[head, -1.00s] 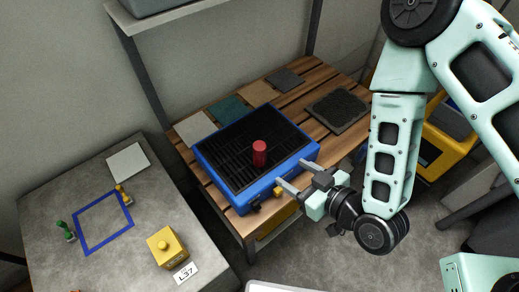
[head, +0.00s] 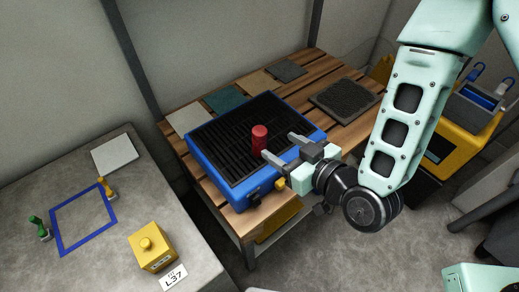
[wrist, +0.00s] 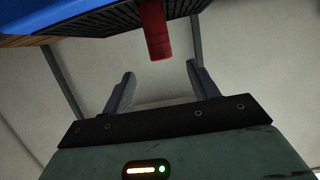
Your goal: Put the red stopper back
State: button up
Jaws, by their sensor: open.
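The red stopper (head: 259,138) stands upright on the black slatted top of the blue box (head: 222,186). It also shows in the wrist view (wrist: 157,32), just beyond the fingertips and between their lines. My gripper (head: 277,147) is open and empty. Its two fingers point at the stopper from the right, apart from it, above the near right part of the box. In the wrist view my gripper (wrist: 158,72) shows both fingers spread with nothing between them. On the grey table, a blue square outline (head: 83,217) has a green piece (head: 39,228) and a small yellow piece (head: 106,188) at its edges.
A yellow block with a knob (head: 152,249) stands by an "L37" label (head: 173,277) on the grey table. A white square (head: 114,154) lies behind. Several flat samples and a dark mat (head: 344,98) lie on the slatted wooden bench (head: 318,67). A yellow bucket (head: 455,130) stands right.

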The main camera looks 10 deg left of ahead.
aim_at(255, 130)
jog(key=b+x, duration=0.2)
jog(key=x, duration=0.3)
jog(key=shift+a, duration=0.1)
jog(key=shift+x, duration=2.9)
jog(key=c, duration=1.2)
jog(key=shift+o, duration=0.2)
